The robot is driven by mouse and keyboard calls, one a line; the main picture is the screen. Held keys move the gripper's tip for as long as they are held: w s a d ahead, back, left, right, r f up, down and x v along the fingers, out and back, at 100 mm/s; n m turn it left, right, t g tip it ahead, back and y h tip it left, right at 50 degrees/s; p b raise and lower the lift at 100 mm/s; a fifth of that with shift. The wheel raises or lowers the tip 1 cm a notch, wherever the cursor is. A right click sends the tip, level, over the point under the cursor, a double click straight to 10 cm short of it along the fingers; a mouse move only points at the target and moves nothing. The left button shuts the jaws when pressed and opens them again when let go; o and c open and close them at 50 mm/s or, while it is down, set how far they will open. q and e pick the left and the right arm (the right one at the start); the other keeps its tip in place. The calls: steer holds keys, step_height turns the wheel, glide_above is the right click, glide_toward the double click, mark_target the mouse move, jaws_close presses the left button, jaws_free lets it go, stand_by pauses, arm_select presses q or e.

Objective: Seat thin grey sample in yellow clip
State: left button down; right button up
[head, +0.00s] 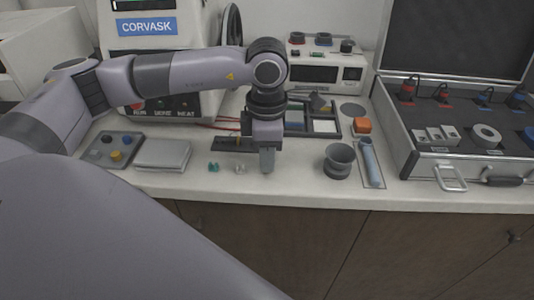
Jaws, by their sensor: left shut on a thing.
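My left gripper (267,160) points down low over the counter, near its middle. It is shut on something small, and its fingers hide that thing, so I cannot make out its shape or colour. I cannot pick out the thin grey sample or the yellow clip with certainty. Just left of the gripper lies a dark flat bar (229,144). In front of that bar are small teal pieces (214,167) and small whitish pieces (240,169). My right gripper is not in view.
A grey pad with coloured knobs (112,150) and a pale flat block (163,154) stand left. A divided tray (324,126) is behind the gripper. A dark cup (339,160), blue tube (371,163) and open case (460,160) stand right. The counter's front edge is close.

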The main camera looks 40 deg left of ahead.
arm_select(q)
steer(key=c, duration=0.7)
jaws_free()
steer(key=shift+r, duration=0.15)
steer(key=shift+r+p, duration=2.15)
steer(key=shift+r, duration=1.25)
